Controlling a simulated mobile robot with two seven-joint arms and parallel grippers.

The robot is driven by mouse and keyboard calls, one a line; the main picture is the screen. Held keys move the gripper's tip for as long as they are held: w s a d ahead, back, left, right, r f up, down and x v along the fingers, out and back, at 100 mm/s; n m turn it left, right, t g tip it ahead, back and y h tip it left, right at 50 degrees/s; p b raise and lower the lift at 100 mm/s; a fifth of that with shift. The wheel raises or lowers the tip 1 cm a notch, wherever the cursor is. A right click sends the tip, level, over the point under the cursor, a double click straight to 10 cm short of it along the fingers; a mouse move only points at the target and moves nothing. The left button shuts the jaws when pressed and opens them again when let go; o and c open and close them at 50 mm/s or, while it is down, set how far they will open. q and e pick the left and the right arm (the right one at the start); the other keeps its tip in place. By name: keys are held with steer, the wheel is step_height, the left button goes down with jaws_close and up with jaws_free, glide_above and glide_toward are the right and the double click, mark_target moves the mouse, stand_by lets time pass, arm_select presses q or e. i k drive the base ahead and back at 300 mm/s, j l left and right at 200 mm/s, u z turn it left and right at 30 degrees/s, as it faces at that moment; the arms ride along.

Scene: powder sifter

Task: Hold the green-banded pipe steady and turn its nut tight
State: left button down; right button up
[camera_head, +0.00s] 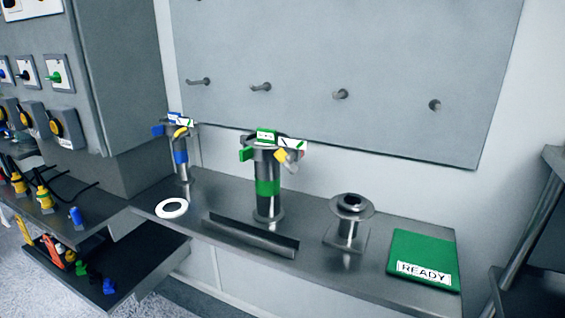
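The green-banded pipe (268,187) stands upright on the metal bench in the middle of the view. It is dark metal with a green band around it and a round flange at its foot. At its top is a wide metal nut or collar (257,145) with green, white and yellow tabs sticking out. A small white label with a dark slanted mark sits at its upper right. Whether the nut is tight cannot be seen. Neither of my grippers shows in the view.
A blue-banded pipe (180,158) stands behind left, near a white ring (172,208). A low metal rail (254,236) lies in front of the green-banded pipe. A flanged metal stand (350,222) and a green READY pad (424,258) are to the right. A pegged panel (300,60) rises behind.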

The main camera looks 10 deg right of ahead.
mark_target(287, 160)
steer(key=z, duration=0.5)
steer(key=i+j+z, duration=0.1)
steer(key=j+z, duration=0.15)
steer(key=z, duration=0.25)
steer(key=j+z, duration=0.25)
steer(key=z, duration=0.2)
steer(key=j+z, duration=0.45)
steer(key=j, duration=0.35)
